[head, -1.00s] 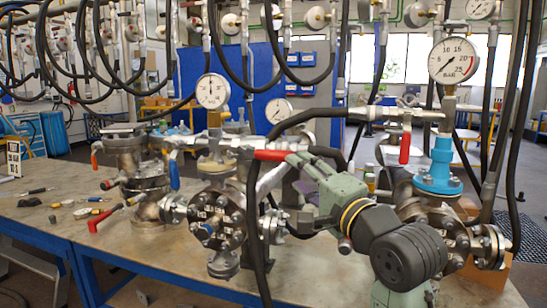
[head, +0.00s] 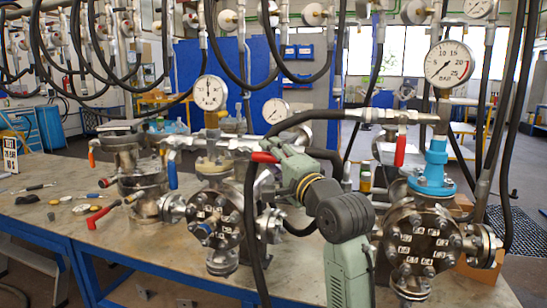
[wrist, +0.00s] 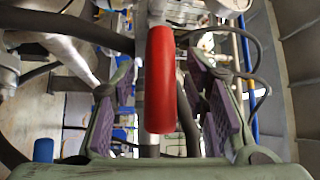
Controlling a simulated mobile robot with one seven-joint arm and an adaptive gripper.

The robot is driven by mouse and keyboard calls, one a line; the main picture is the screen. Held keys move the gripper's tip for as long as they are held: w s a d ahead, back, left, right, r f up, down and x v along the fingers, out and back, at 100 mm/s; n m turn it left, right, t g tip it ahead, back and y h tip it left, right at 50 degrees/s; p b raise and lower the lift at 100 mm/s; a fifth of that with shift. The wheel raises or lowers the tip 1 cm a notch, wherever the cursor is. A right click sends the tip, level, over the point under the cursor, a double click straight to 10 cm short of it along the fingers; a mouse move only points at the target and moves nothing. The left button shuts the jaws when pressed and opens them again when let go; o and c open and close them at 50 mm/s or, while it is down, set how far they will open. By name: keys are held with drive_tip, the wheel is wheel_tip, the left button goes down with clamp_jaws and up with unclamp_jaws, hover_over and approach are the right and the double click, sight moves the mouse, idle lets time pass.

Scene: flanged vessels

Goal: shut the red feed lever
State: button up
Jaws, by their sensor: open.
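The red lever (head: 264,157) sits on the horizontal pipe above the middle flanged vessel (head: 214,220). In the head view only part of its red handle shows, and my gripper (head: 280,153) hides the rest. In the wrist view the red handle (wrist: 161,85) lies between my gripper's (wrist: 168,95) two purple-padded fingers, pointing toward the palm. The fingers are open, with visible gaps on both sides of the handle. Another red lever (head: 400,150) hangs down from the pipe at the right vessel.
Black hoses (head: 252,240) hang in front of the middle vessel. The right vessel (head: 415,250) with its blue neck stands beside my arm. A blue lever (head: 172,175) is left of the gripper. A loose red-handled tool (head: 98,219) lies on the bench (head: 60,205) at left.

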drive_tip(key=shift+c, duration=0.2)
clamp_jaws()
idle(0.6)
